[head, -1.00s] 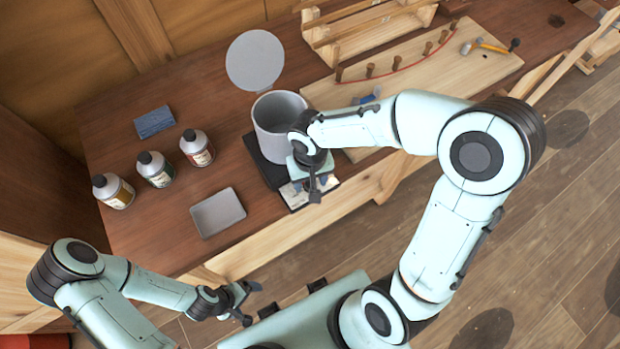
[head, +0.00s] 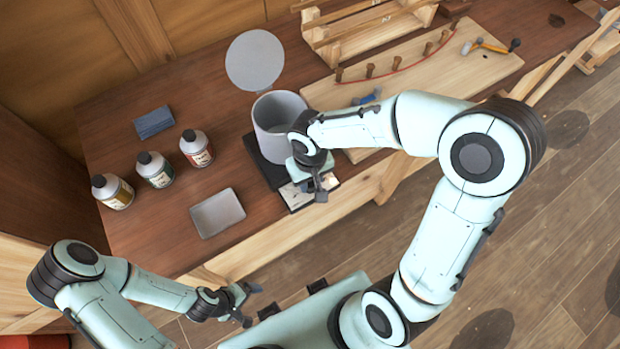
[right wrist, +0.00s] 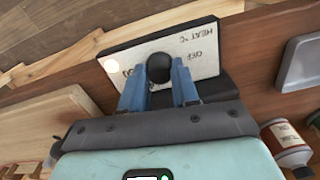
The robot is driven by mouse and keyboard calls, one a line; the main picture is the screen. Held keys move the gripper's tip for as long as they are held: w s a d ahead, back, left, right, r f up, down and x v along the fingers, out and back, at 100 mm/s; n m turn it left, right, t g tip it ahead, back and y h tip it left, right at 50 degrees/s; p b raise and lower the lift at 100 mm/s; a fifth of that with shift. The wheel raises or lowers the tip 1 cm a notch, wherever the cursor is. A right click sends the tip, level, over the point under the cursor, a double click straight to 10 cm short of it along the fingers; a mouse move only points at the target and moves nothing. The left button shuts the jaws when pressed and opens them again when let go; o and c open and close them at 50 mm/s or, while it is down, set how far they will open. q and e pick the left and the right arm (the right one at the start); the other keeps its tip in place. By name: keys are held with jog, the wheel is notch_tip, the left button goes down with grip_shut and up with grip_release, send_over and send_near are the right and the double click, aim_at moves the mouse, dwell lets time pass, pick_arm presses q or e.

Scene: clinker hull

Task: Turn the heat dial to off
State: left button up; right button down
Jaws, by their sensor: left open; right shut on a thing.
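The heat dial (right wrist: 159,68) is a round black knob on a pale panel (right wrist: 200,50) marked "HEAT °C" and "OFF" in the right wrist view. My right gripper (right wrist: 160,85) is shut on the dial, with one blue finger on each side of it. In the head view my right gripper (head: 316,190) is over the panel at the front of the black heater base (head: 262,163), and it hides the dial. A grey pot (head: 280,125) with its round lid raised stands on the base. My left gripper (head: 247,298) is open and empty, away from the bench at the lower left.
Three bottles (head: 155,170) stand left of the pot, with a blue block (head: 154,121) behind them. A grey tray (head: 217,212) lies near the front edge. A wooden board with pegs (head: 430,70), a hammer (head: 485,45) and a rack are to the right.

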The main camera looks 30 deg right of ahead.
jog(key=n, duration=0.2)
jog(key=shift+n, duration=0.3)
jog(key=n, duration=0.2)
jog(key=shift+n, duration=0.3)
jog(key=n, duration=0.4)
jog(key=shift+n, duration=0.4)
jog(key=c, duration=0.8)
grip_release()
jog(key=shift+c, duration=0.2)
jog(key=shift+r, duration=0.1)
